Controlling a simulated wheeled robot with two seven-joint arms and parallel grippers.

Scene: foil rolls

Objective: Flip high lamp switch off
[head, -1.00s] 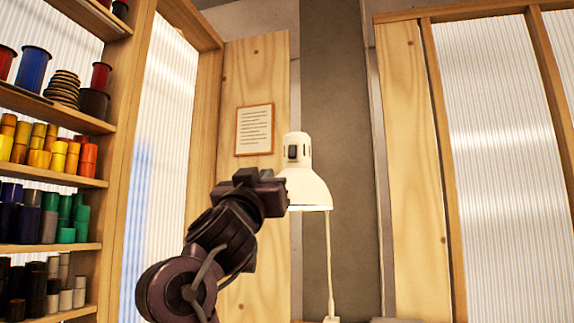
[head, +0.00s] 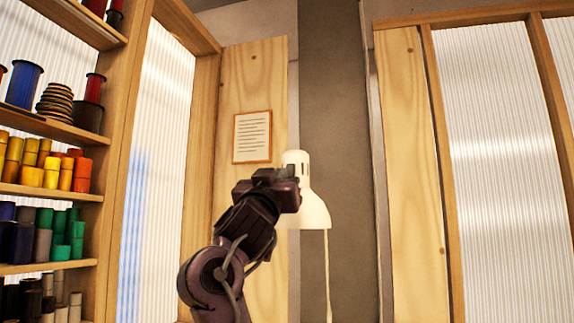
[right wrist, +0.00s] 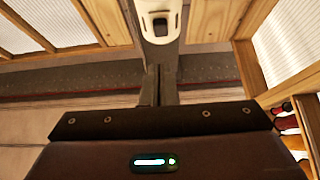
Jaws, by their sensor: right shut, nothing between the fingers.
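A white lamp (head: 314,208) with a bell-shaped shade hangs in front of a dark grey pillar in the head view. Its upper neck (head: 297,156) shows above my right gripper (head: 289,177). The gripper is shut and empty, and overlaps the lamp's upper left side in this view. It hides the lamp's switch there. In the right wrist view, the dark switch (right wrist: 161,27) sits on the white lamp housing (right wrist: 147,8), straight beyond the shut fingers (right wrist: 160,82). I cannot tell whether fingers and switch touch. My left gripper is out of view.
Shelves (head: 45,193) with spools and coloured rolls stand at the left. A framed sheet (head: 252,137) hangs on a wooden panel behind my arm. The grey pillar (head: 345,120) stands behind the lamp. Space to the lamp's right looks open.

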